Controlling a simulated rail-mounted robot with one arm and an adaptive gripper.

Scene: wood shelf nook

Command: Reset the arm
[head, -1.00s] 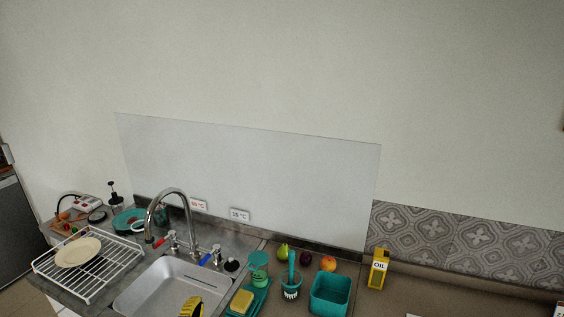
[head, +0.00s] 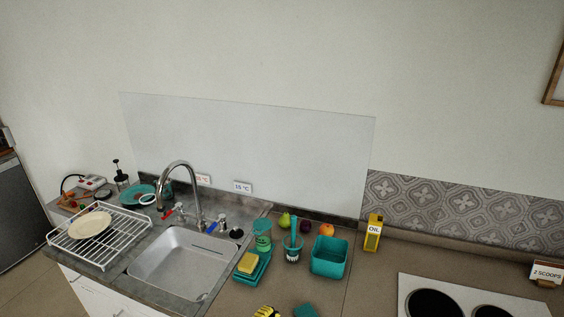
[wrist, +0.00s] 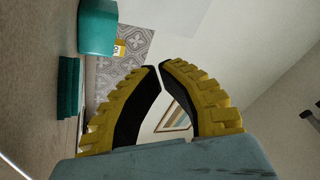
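My gripper (head: 267,311) shows only as a yellow and black tip at the bottom edge of the head view, over the counter in front of the teal tray. In the wrist view my gripper (wrist: 159,66) has its two yellow, black-padded fingers curved together, their tips meeting or nearly so. Nothing is seen held between them. Most of my arm is outside the head view.
The sink (head: 185,262) with its tall faucet (head: 180,170) and the dish rack (head: 100,236) are left. The hob (head: 470,300) is right.

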